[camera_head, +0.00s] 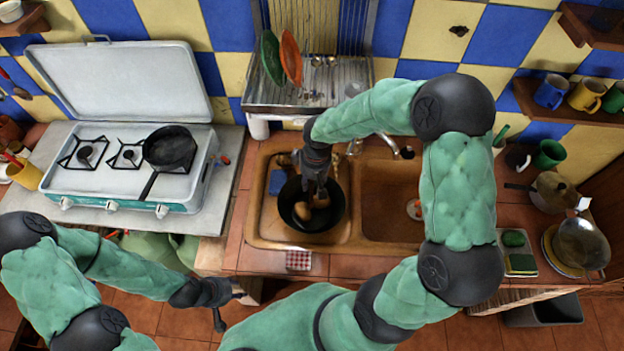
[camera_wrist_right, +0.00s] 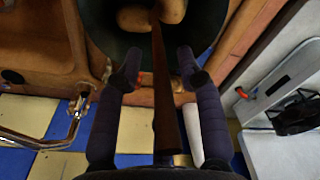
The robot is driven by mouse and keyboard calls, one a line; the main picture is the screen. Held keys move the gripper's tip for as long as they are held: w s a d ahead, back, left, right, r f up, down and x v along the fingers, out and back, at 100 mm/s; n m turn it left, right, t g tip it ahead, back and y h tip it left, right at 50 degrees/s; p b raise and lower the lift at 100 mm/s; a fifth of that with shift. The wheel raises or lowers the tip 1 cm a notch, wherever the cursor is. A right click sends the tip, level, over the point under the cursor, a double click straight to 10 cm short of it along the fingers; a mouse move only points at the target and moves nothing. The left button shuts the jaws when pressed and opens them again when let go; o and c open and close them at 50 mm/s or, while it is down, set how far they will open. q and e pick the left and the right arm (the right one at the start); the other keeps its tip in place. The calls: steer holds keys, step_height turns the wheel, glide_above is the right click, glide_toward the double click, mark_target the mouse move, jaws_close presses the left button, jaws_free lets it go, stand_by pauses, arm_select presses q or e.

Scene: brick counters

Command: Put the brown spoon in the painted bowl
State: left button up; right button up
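The brown spoon (camera_wrist_right: 168,112) shows in the right wrist view as a long dark-brown handle running between the fingers of my right gripper (camera_wrist_right: 160,72). The fingers stand apart on either side of the handle, with gaps. The handle's far end reaches over a dark round vessel (camera_wrist_right: 104,40) holding rounded brown items. In the head view my right gripper (camera_head: 318,188) points down into this dark vessel (camera_head: 300,227), in the left sink basin; the spoon is hard to separate there. I cannot identify a painted bowl for certain. My left gripper (camera_head: 230,306) is empty, fingers apart, at lower left.
The vessel sits inside the walled sink (camera_head: 257,215), with a faucet (camera_head: 385,142) behind. A stove (camera_head: 120,185) with a black pan (camera_head: 170,147) stands at left. Pots and a green sponge (camera_head: 513,239) are at right. My right arm spans the right basin.

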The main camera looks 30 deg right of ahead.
step_height(320, 180, up, 12)
steer(key=shift+s+d, duration=0.3)
steer(key=shift+s, duration=0.1)
stand_by(0.5)
